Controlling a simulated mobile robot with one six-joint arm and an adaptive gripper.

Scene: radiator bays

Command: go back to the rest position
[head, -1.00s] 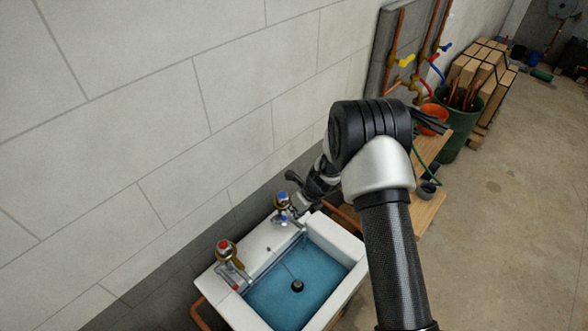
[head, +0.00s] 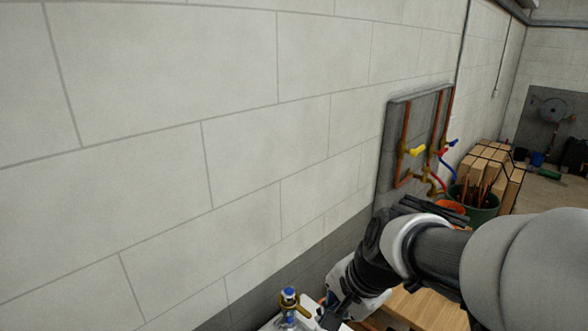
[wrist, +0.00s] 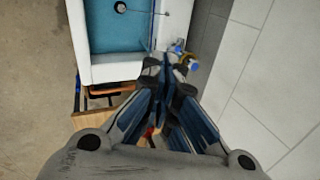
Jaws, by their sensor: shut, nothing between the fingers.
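My gripper (wrist: 165,62) is shut and empty, its fingertips together in the wrist view. In the head view my gripper (head: 330,318) is low in the picture, partly cut off by the bottom edge, just right of the blue-capped tap (head: 289,305). In the wrist view the fingertips point toward the white sink (wrist: 112,72), and the blue-capped tap (wrist: 190,63) is right beside them. I cannot tell whether they touch the tap. My arm reaches in from the right of the head view.
A block wall (head: 230,160) runs along the left. A grey panel (head: 415,140) carries copper pipes and coloured valves. A wooden bench (head: 420,307) is below my arm.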

